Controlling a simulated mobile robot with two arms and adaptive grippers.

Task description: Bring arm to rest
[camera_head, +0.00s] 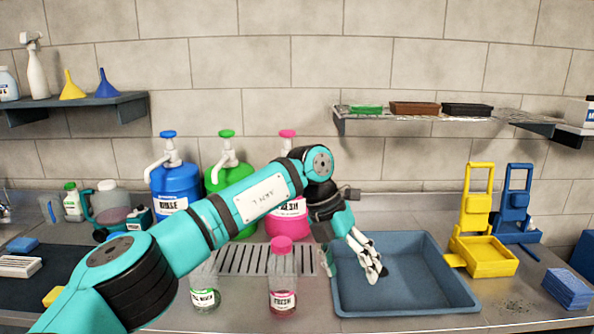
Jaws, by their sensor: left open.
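My left arm comes in from the lower left and reaches across the counter. My left gripper (356,268) is open and points down over the left part of the blue-grey tray (430,290). No object shows between its fingers. The gripper hides part of the tray's left edge. I cannot tell whether the fingertips touch the tray. My right gripper is not in view.
A clear bottle with a pink cap (282,275) and a green-labelled bottle (205,291) stand left of the tray. Blue (176,185), green (227,170) and pink (289,222) pump jugs stand behind my arm. Yellow (483,255) and blue stands (516,220) are at the right.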

